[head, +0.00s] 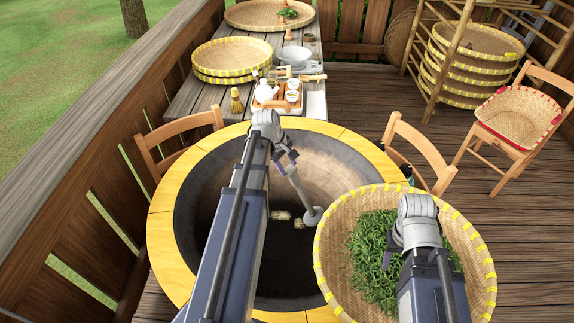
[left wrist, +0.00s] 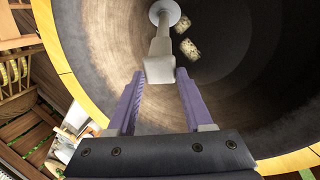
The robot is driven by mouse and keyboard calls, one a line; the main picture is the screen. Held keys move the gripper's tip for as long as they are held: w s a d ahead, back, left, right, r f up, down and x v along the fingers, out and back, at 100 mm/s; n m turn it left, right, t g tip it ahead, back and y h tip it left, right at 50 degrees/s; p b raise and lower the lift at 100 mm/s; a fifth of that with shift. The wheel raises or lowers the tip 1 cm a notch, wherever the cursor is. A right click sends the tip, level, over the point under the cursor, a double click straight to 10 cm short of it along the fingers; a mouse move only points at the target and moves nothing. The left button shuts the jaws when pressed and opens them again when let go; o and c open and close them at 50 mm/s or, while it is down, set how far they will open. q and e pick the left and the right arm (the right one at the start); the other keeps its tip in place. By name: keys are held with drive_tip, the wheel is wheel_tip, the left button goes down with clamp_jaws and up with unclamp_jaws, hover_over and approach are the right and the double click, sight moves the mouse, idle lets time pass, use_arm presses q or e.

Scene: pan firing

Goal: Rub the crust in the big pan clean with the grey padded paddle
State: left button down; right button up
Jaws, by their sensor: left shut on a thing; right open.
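The big pan (head: 345,165) is a dark wok with a yellow rim; its wall fills much of the left wrist view (left wrist: 255,85). Pale crust patches (head: 282,214) lie low inside it and also show in the left wrist view (left wrist: 189,48). My left gripper (head: 287,160) is shut on the handle of the grey padded paddle (head: 313,214), over the pan. The paddle's round pad also shows in the left wrist view (left wrist: 165,12), beside the crust; I cannot tell whether it touches the pan. My right gripper (head: 388,260) is open over a basket of leaves, its fingertips largely hidden.
The woven basket (head: 335,265) with green leaves overlaps the pan's right side. Wooden chairs (head: 425,150) stand near the pan. A table (head: 190,100) behind holds trays and a tea set. A wooden railing (head: 90,130) runs along the left.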

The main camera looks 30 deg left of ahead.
use_arm(q)
drive_tip(key=shift+f+b, duration=0.8)
drive_tip(key=shift+f, duration=0.05)
drive_tip(key=shift+d, duration=0.1)
drive_tip(key=shift+w+d+r, duration=0.15)
drive_tip(key=shift+d, duration=0.2)
drive_tip(key=shift+a, duration=0.1)
idle(0.3)
drive_tip(key=shift+s+a, duration=0.4)
drive_tip(key=shift+a, duration=0.3)
drive_tip(key=shift+d, duration=0.1)
drive_tip(key=shift+w+d, duration=0.35)
drive_tip(key=shift+d, duration=0.4)
drive_tip(key=shift+a, duration=0.15)
